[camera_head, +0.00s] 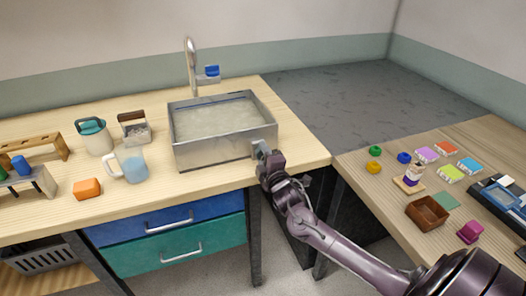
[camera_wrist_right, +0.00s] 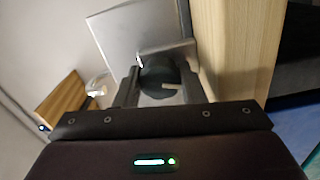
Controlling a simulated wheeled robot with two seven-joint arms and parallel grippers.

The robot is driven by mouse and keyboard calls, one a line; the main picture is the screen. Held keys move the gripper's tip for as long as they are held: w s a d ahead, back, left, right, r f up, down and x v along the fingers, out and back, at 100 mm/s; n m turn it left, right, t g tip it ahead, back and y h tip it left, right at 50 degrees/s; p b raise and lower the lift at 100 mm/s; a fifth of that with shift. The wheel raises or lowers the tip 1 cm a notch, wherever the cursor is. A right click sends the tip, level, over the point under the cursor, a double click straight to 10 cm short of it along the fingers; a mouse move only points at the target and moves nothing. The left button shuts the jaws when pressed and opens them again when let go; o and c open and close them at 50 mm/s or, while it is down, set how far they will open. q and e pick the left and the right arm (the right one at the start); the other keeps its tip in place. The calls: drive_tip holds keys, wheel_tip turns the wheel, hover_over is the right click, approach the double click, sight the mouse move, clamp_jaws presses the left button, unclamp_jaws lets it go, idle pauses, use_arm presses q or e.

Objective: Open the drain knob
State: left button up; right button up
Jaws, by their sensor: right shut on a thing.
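The metal sink basin (camera_head: 222,150) sits on the wooden counter and holds pale, greyish contents. The drain knob is at the front right of the basin, mostly covered by my right gripper (camera_head: 264,160) in the head view. In the right wrist view the dark round knob (camera_wrist_right: 158,76) lies between the two fingers of my right gripper (camera_wrist_right: 158,88), and they are shut on it. The basin's grey wall (camera_wrist_right: 118,38) stands just behind it. My left gripper is in neither view.
A tap with a blue handle (camera_head: 211,71) rises behind the basin. A measuring jug (camera_head: 131,165), an orange block (camera_head: 87,188) and a teal-lidded container (camera_head: 95,137) stand to the left. The right table carries a brown tray (camera_head: 427,213) and several small coloured pieces.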

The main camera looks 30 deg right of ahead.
drive_tip(key=shift+n+p, duration=0.7)
drive_tip(key=shift+n, duration=1.3)
drive_tip(key=o, duration=1)
drive_tip(key=shift+f, duration=0.15)
